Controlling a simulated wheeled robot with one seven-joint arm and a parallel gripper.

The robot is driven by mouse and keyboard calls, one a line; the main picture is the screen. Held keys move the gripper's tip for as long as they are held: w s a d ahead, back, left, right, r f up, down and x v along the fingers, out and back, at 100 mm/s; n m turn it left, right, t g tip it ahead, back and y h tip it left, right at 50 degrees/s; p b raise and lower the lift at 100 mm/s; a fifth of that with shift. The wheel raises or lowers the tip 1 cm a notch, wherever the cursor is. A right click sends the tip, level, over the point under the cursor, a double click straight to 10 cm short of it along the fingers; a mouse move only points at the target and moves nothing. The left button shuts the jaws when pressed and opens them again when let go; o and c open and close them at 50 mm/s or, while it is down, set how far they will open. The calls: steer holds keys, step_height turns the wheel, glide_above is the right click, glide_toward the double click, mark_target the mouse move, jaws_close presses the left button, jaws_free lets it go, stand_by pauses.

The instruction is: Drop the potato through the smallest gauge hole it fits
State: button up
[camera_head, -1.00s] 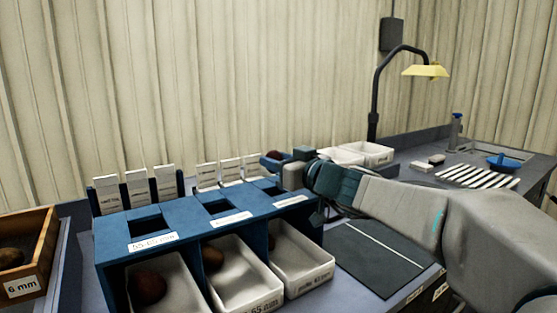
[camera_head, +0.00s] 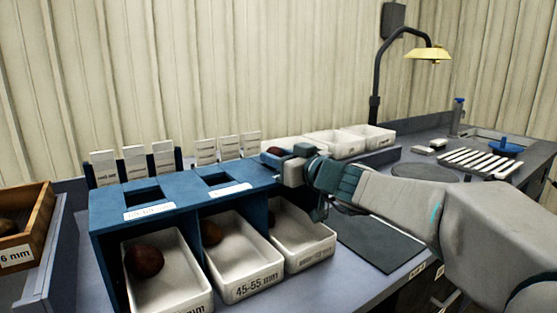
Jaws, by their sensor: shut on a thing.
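The blue grader box (camera_head: 180,190) has square gauge holes in its top: a left hole (camera_head: 143,198) and a middle hole (camera_head: 218,182). The right end of the top is hidden behind my gripper.
White upright cards (camera_head: 133,163) stand behind the box. A wooden crate (camera_head: 35,225) is at the far left. White trays (camera_head: 365,136) sit behind my arm. A lamp (camera_head: 428,54), a slatted rack (camera_head: 475,160) and a blue dish (camera_head: 505,146) are at the right.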

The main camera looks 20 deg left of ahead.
steer(key=shift+f, duration=0.2)
steer(key=o, duration=1.1)
steer(key=shift+f, duration=0.15)
steer(key=shift+c, duration=0.2)
steer(key=shift+f, duration=0.1)
steer(key=o, duration=0.7)
steer(key=shift+c, duration=0.2)
steer(key=shift+s+d+r, duration=0.7)
steer(key=shift+d+r, duration=0.2)
steer(key=shift+d, duration=0.15)
steer(key=shift+s+d+r, duration=0.7)
steer(key=shift+d+r, duration=0.2)
steer(key=shift+d, duration=0.15)
